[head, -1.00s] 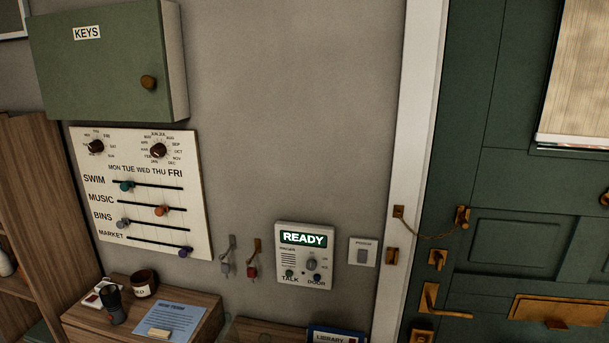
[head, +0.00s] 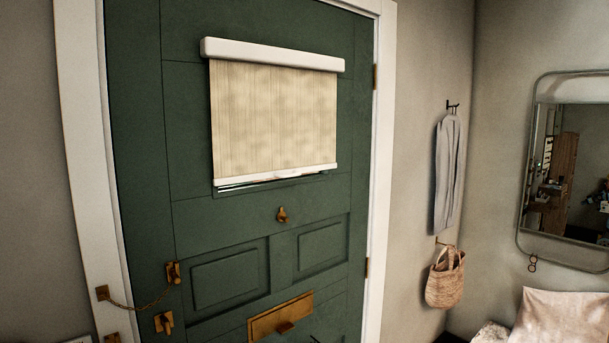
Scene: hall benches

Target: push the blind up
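The blind (head: 274,120) is a beige roller blind on the upper part of the green door (head: 190,215). It hangs from a white head box (head: 272,55) and is drawn down over most of the door's window. Its white bottom bar (head: 275,176) is slightly tilted in the picture, and a thin strip of glass shows just under it. Neither of my grippers is in the head view.
The door is shut, with a chain (head: 135,303), a brass knob (head: 282,215) and a letter slot (head: 282,315). To the right hang a grey cloth (head: 447,172), a woven bag (head: 446,278) and a mirror (head: 572,165).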

